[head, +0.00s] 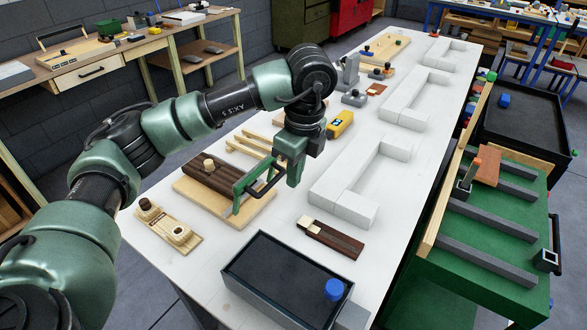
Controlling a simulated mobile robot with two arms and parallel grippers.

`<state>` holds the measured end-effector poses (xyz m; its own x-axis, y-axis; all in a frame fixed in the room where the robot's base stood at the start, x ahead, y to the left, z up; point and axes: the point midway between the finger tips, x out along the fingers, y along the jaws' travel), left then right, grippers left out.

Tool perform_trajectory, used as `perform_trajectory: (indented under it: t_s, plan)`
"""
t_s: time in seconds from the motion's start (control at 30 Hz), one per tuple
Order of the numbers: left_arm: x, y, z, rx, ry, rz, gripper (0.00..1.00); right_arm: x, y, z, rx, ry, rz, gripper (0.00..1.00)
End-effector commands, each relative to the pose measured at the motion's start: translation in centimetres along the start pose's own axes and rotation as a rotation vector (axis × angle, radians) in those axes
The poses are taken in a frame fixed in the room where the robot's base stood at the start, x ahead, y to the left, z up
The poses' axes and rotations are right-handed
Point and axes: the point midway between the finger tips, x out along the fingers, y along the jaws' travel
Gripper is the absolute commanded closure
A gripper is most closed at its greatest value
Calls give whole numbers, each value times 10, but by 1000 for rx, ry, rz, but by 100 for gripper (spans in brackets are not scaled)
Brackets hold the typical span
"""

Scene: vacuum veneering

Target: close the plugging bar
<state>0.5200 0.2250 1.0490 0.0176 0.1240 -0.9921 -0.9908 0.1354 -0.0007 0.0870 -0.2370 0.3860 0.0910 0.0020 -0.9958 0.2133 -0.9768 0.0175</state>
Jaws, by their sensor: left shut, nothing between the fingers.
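My left gripper (293,180) is shut and points down over the middle of the long white table. The bar stands raised at the right end of a dark brown block (208,178) on a pale wooden board (195,190). A black handle (263,190) juts from the bar toward my gripper. My fingertips are close to the handle; I cannot tell whether they touch it. My right gripper is not in view.
A dark tray (245,272) with a blue knob stands at the table's near end. A brown and cream block (330,238) and a small board with round pieces (168,222) lie nearby. White angular blocks (345,205) line the right side. A yellow device (340,124) lies behind the gripper.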

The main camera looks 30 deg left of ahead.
Motion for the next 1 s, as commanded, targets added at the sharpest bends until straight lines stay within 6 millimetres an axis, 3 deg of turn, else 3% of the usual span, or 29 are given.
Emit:
perform_trajectory:
  t_s: [0.3,0.6,1.0]
  plan:
    - [67,2,0,2,1,5,100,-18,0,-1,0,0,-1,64]
    - [55,0,34,2,2,0,100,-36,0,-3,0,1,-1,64]
    - [56,0,37,3,3,0,100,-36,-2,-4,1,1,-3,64]
